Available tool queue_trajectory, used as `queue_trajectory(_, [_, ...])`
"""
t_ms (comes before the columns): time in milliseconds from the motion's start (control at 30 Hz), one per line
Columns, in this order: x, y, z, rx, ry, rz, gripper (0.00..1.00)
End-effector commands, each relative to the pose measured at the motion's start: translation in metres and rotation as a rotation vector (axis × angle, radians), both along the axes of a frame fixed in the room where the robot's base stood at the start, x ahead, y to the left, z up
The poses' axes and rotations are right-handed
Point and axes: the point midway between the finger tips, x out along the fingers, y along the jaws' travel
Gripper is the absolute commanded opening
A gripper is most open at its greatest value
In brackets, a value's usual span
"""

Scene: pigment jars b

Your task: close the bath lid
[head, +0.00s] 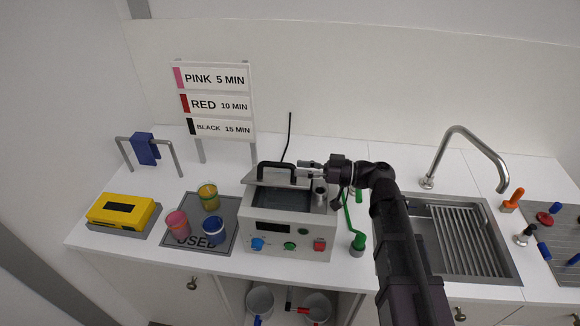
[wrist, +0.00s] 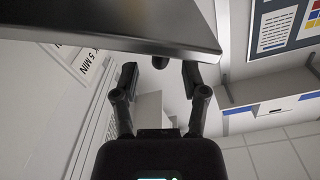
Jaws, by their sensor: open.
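The bath (head: 287,238) is a light grey box with a display, knobs and a red switch on its front. Its grey lid (head: 262,180) with a black bar handle (head: 273,166) shows above the bath's back part and looks tilted up; its exact angle is unclear. My gripper (head: 308,169) is at the lid's right side, pointing left, open and empty. In the wrist view the two fingers (wrist: 160,74) are apart, below a large dark panel (wrist: 120,22) that looks like the lid. Contact between fingers and lid cannot be told.
A metal cylinder (head: 320,191) is at the bath's right top. Pink, yellow and blue jars stand on the grey mat (head: 232,207) at left. The sink (head: 470,208) lies right of my arm.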

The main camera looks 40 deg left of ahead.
Motion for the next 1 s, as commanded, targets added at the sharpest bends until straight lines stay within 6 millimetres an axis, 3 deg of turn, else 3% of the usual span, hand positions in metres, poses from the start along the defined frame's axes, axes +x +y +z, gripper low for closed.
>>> queue_trajectory(400, [0.031,-0.042,0.0,-0.001,-0.001,0.0,0.57])
queue_trajectory(933, [0.037,-0.052,0.0,-0.001,-0.001,0.002,0.57])
queue_trajectory(967, [0.037,-0.052,0.0,-0.001,-0.001,0.002,0.54])
queue_trajectory(1000, [0.037,-0.052,0.0,-0.001,-0.001,0.002,0.42])
